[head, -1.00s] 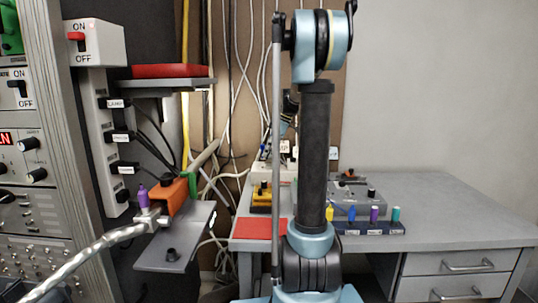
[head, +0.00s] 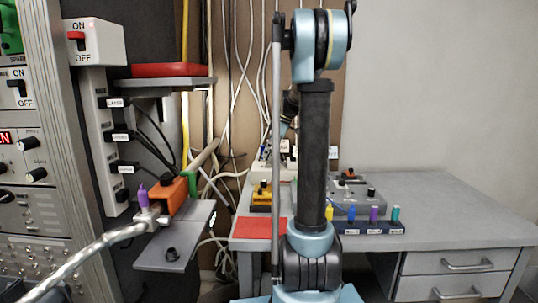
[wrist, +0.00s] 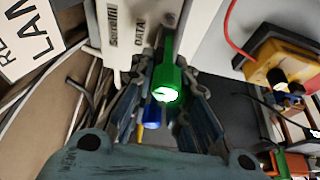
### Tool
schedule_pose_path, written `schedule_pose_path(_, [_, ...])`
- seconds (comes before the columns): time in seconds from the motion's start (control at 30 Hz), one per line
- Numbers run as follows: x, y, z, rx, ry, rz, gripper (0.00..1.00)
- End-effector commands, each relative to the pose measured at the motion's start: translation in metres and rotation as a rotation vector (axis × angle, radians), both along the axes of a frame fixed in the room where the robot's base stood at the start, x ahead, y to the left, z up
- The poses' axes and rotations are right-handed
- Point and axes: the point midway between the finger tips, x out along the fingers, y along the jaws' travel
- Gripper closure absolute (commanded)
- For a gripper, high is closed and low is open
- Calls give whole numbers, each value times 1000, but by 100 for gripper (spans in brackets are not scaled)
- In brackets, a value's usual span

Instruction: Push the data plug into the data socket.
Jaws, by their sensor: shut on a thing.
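In the wrist view my gripper (wrist: 166,75) is shut around a green plug (wrist: 167,62), whose near end glows bright. The plug's far end points at a white box (wrist: 122,28) with a label reading DATA. The data socket itself is hidden behind the plug and fingers, so I cannot tell how far the plug is in. A blue cylindrical end (wrist: 152,121) shows just below the green plug, between the fingers. In the head view my gripper is mostly hidden behind my own arm, near the back of the desk.
A yellow device (wrist: 272,62) with a red cable stands right of the white box. The desk (head: 440,205) holds a dark blue rack (head: 370,228) of coloured plugs and a red mat (head: 261,228). Cables hang behind. A shelf (head: 170,255) with an orange block (head: 173,194) is at left.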

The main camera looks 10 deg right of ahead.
Motion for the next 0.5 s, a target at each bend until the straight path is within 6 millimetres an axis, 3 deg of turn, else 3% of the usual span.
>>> schedule_pose_path(0.5, [0,0,-11,0,0,0,100])
